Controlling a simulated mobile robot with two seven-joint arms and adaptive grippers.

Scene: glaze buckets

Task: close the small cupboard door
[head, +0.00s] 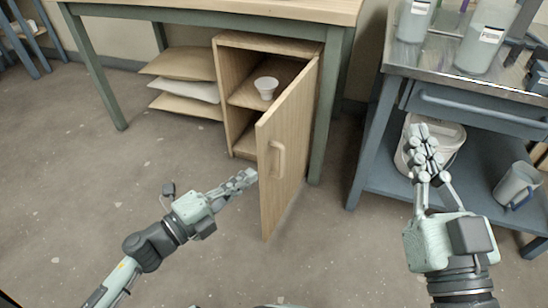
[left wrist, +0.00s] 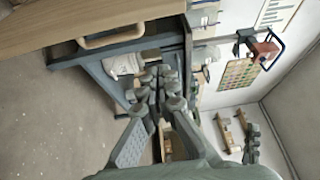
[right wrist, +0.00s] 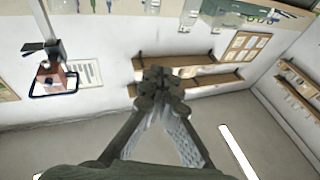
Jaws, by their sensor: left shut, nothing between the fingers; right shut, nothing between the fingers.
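The small wooden cupboard (head: 232,90) stands under the table, and its door (head: 290,150) is swung wide open toward me. A white cup (head: 266,87) stands on the shelf inside. My left gripper (head: 246,178) is shut and empty, at the left of the door's free edge, close to it; I cannot tell whether it touches. The door and handle (left wrist: 110,36) also fill the top of the left wrist view. My right gripper (head: 421,142) is shut and empty, off to the right near the metal bench.
Sacks (head: 185,80) lie stacked left of the cupboard. The blue-grey bench (head: 465,110) on the right holds labelled containers on top, with a white bucket (head: 440,140) and a jug (head: 517,186) on its lower shelf. The floor left of the door is clear.

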